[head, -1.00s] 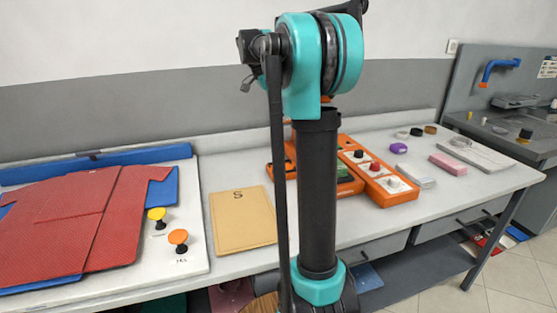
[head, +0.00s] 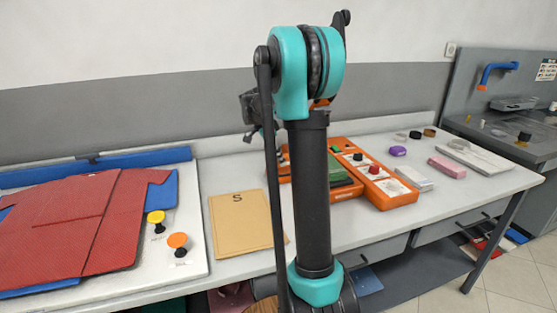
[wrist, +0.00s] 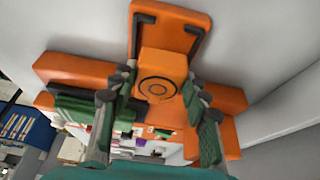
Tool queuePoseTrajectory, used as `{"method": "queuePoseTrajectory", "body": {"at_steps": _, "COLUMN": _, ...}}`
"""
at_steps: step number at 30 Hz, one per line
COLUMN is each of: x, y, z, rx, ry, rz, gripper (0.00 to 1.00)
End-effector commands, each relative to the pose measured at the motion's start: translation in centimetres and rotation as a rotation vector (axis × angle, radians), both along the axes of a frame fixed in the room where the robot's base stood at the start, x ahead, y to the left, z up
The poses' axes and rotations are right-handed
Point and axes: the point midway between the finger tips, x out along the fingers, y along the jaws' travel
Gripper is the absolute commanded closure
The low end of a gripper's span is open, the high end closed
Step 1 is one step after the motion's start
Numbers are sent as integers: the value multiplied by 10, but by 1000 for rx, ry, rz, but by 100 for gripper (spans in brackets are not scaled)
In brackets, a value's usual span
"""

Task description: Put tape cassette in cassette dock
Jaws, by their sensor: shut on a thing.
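My gripper (wrist: 160,88) shows in the wrist view with its green and grey fingers on either side of an orange block with a black ring mark, which I take as the tape cassette (wrist: 157,66). It is shut on this block. Beyond it is an orange part with two black corner brackets, likely the cassette dock (wrist: 166,14). The block overlaps its near part in the picture, so I cannot tell whether they touch. In the head view the orange machine (head: 388,196) stands on the table, partly behind my arm. The cassette and fingertips cannot be made out there.
A tan folder marked S (head: 238,225) lies left of my arm. A red folded garment (head: 85,220) lies on the board at left, beside yellow and orange knobs. A pink block (head: 447,166) and a purple item (head: 398,151) lie right of the machine. A sink stands at far right.

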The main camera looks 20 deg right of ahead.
Motion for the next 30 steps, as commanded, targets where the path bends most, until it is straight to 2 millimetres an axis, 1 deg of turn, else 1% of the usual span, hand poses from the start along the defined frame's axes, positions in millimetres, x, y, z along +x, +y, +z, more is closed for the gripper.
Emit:
{"method": "queuePoseTrajectory", "body": {"at_steps": 1, "x": 0, "y": 0, "z": -6, "rx": 0, "ry": 0, "rz": 0, "gripper": 84}}
{"method": "queuePoseTrajectory", "body": {"at_steps": 3, "x": 0, "y": 0, "z": -11, "rx": 0, "ry": 0, "rz": 0, "gripper": 84}}
{"method": "queuePoseTrajectory", "body": {"at_steps": 10, "x": 0, "y": 0, "z": -11, "rx": 0, "ry": 0, "rz": 0, "gripper": 84}}
{"method": "queuePoseTrajectory", "body": {"at_steps": 26, "x": 0, "y": 0, "z": -23, "rx": 0, "ry": 0, "rz": 0, "gripper": 84}}
{"method": "queuePoseTrajectory", "body": {"at_steps": 27, "x": 0, "y": 0, "z": -23, "rx": 0, "ry": 0, "rz": 0, "gripper": 51}}
{"method": "queuePoseTrajectory", "body": {"at_steps": 30, "x": 0, "y": 0, "z": -23, "rx": 0, "ry": 0, "rz": 0, "gripper": 38}}
